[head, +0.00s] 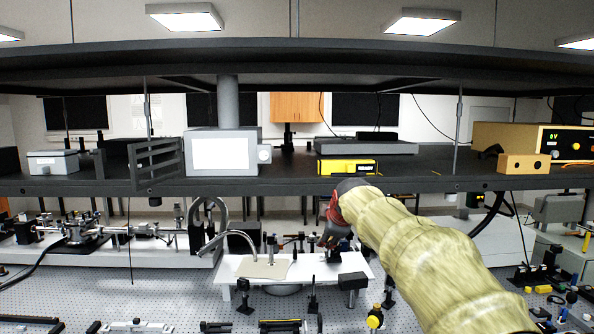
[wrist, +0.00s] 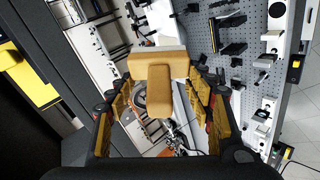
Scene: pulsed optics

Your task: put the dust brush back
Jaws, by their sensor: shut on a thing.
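The dust brush (wrist: 158,92) shows in the wrist view as a tan block with a rounded handle toward me and a pale strip at its far edge. My gripper (wrist: 161,84) is shut on it, with one padded finger on each side. The brush is held above the optical bench. In the head view my gripper (head: 337,234) hangs below the front of the dark shelf, over the white board. I cannot make out the brush there. I cannot tell which place belongs to the brush.
The dark shelf (head: 405,184) runs across, carrying a yellow box (head: 347,167), a white-screened monitor (head: 222,156) and a tan box (head: 523,164). Below, the white board (head: 232,268) and perforated bench (head: 180,300) hold several optics mounts. Room under the shelf is tight.

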